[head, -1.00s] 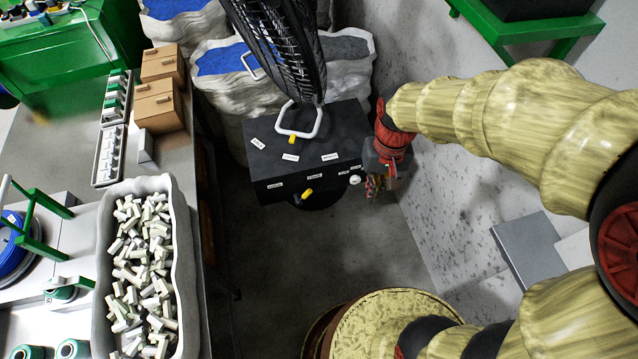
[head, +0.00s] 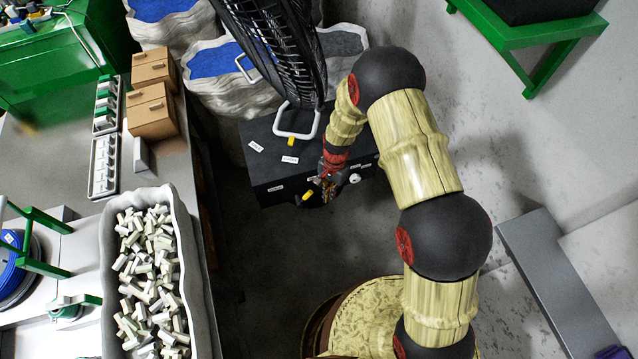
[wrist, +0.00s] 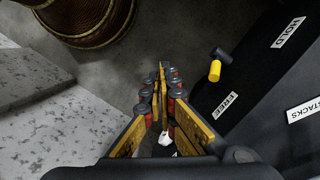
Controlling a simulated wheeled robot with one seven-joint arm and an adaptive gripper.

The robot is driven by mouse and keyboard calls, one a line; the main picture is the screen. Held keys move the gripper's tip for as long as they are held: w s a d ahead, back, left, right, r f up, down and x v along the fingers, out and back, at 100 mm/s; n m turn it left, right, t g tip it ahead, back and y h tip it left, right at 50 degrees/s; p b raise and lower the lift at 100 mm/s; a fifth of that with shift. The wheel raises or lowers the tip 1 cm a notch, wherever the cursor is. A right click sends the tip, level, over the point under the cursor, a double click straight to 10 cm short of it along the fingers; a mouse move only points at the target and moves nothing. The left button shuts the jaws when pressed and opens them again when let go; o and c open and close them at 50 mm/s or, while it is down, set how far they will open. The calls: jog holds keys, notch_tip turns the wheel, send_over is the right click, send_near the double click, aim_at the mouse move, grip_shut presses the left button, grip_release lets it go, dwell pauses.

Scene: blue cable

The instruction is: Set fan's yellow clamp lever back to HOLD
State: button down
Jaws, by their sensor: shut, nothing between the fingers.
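The fan (head: 275,50) has a black cage and stands on a black box (head: 268,165) with a white bracket. Its yellow clamp lever (head: 308,195) sticks out from the box's front face. In the wrist view the lever (wrist: 215,70) hangs from a black pivot, its yellow end nearer the FREE label (wrist: 225,106) than the HOLD label (wrist: 288,32). My gripper (head: 325,192) is in front of the box, just right of the lever. In the wrist view its fingers (wrist: 163,72) are shut and empty, with a gap between them and the lever.
A white knob (head: 354,178) is on the box front, right of my gripper. A second yellow piece (head: 291,141) is on the box top. Sacks (head: 235,85) stand behind. A bench with a bin of pale pieces (head: 150,280) is at left. The floor before the box is clear.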

jog(key=w+a+m+t, duration=0.2)
jog(key=w+m, duration=0.3)
jog(key=w, duration=0.4)
jog(key=shift+f, duration=0.3)
notch_tip(320, 180, down, 10)
jog(key=b, duration=0.3)
jog(key=shift+w+a, duration=0.15)
jog(key=shift+a, duration=0.3)
jog(key=shift+r, duration=0.1)
jog(key=shift+a+r+p, duration=0.25)
jog(key=shift+p, duration=0.05)
